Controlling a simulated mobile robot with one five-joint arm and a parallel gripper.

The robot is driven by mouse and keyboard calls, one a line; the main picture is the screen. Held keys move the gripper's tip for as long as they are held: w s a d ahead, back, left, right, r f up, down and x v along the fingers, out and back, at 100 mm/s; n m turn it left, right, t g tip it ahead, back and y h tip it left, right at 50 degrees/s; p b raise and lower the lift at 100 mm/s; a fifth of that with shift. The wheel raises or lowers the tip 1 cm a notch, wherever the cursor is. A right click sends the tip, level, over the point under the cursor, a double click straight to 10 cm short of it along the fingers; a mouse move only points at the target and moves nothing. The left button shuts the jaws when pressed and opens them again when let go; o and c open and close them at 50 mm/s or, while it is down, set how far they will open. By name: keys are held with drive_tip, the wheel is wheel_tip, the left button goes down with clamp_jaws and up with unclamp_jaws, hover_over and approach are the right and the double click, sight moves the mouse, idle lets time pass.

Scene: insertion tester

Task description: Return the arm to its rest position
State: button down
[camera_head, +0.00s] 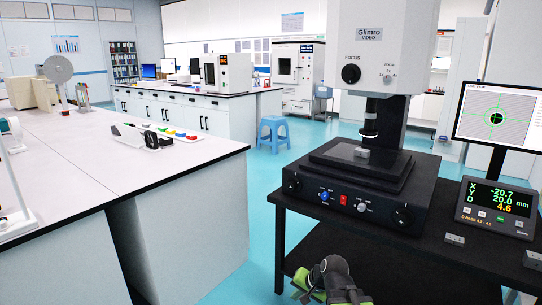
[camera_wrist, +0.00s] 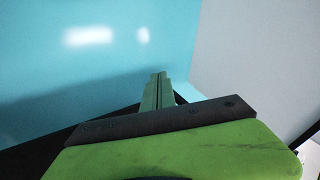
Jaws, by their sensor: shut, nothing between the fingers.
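My gripper (camera_wrist: 160,78) shows in the wrist view as two green fingers pressed together, with nothing between them. Beyond the fingers lie blue floor and a pale grey surface. In the head view my folded arm (camera_head: 336,272), dark grey with green parts, is at the bottom edge, low in front of the black table (camera_head: 400,262). The fingertips are hard to make out there. The gripper is apart from the measuring machine (camera_head: 383,20) on that table. A small grey block (camera_head: 362,152) sits on the machine's stage (camera_head: 350,166).
A monitor (camera_head: 498,112) and a readout box (camera_head: 497,207) stand right of the machine. Two small grey blocks (camera_head: 454,239) (camera_head: 533,260) lie near them. A white bench (camera_head: 75,185) fills the left. A blue stool (camera_head: 273,133) stands behind on open blue floor (camera_head: 262,185).

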drive_tip(key=s+d+f+n+g+h, duration=0.45)
drive_tip(key=s+d, duration=0.35)
drive_tip(key=s, duration=0.2)
wheel_tip(320, 180, up, 35)
drive_tip(key=p, duration=3.4)
drive_tip(key=shift+s+g, duration=0.15)
drive_tip(key=shift+g, duration=0.1)
